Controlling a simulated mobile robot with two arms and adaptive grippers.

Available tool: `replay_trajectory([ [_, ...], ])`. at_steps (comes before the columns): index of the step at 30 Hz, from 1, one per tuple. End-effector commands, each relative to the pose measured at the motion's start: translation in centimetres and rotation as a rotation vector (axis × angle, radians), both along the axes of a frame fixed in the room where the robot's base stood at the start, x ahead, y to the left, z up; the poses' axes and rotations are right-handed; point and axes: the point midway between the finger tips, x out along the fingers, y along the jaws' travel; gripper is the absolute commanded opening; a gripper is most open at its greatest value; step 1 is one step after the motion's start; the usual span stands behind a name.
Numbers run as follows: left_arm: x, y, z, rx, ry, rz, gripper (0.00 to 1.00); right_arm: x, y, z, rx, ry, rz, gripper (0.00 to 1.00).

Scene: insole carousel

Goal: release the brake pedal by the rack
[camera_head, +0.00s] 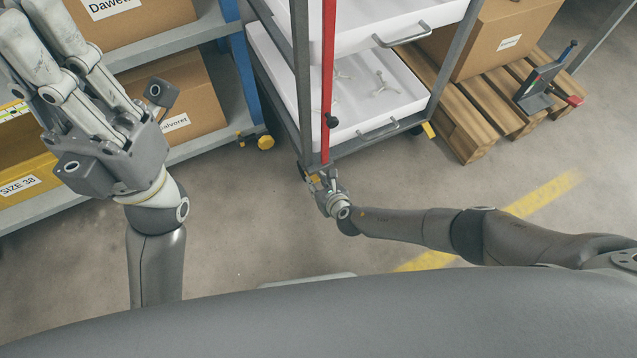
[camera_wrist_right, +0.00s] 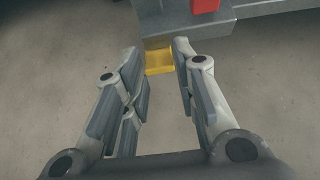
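The rack (camera_head: 301,95) stands at the top centre in the head view, a dark metal frame with white trays and a red upright. A yellow pedal (camera_wrist_right: 159,62) sticks out at its foot, between and just beyond the right gripper's fingertips in the right wrist view; it also shows in the head view (camera_head: 315,178). My right gripper (camera_wrist_right: 157,58) is open around the pedal's sides, with no clear contact. In the head view it is small and low at the rack's corner (camera_head: 321,180). My left gripper (camera_head: 75,75) is raised at the upper left, fingers extended, away from the rack.
A shelf (camera_head: 185,40) with cardboard boxes (camera_head: 175,105) stands at the left. The floor (camera_head: 255,225) in front of the rack is clear.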

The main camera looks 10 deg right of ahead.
Motion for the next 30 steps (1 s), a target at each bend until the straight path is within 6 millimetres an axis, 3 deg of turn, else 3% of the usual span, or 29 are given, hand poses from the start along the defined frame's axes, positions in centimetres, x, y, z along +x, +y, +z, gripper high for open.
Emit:
replay_trajectory([
  [4,0.0,0.0,0.0,0.0,0.0,0.0,0.0,0.0,0.0,0.0,0.0,0.0,0.0,0.46],
  [17,0.0,0.0,0.1,0.002,-0.002,0.001,0.0,-0.4,-0.1,0.2,0.002,0.001,0.0,0.46],
  [30,0.0,0.0,0.0,0.001,-0.001,0.0,0.0,-3.7,-1.2,2.6,0.002,0.002,0.0,0.46],
])
